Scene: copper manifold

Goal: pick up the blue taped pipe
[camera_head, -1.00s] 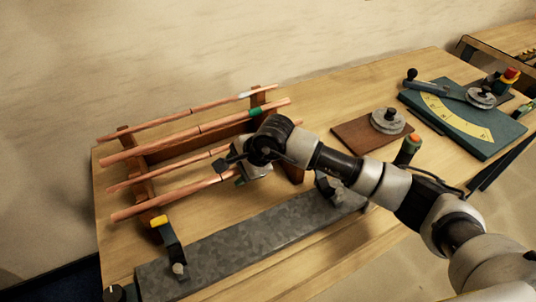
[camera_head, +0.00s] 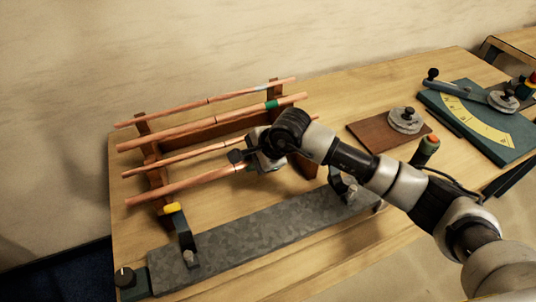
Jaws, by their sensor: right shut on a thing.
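Several copper pipes lie across a wooden rack (camera_head: 157,178) at the back left of the bench. The rearmost pipe (camera_head: 170,117) has a pale, bluish-white band (camera_head: 262,89) near its right end. The second pipe (camera_head: 170,138) has a green band (camera_head: 272,104). My right gripper (camera_head: 246,162) is at the rack, shut on the front pipe (camera_head: 170,188) near its right part. My gripper covers that part, so I cannot make out its tape colour. The third pipe (camera_head: 175,161) passes just behind my gripper. The front pipe still lies on the rack. My left gripper is not in view.
To the right are a brown board (camera_head: 372,136) with a metal disc (camera_head: 405,120), a green-bodied orange-topped object (camera_head: 426,150) and a teal plate (camera_head: 510,148) with a yellow scale.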

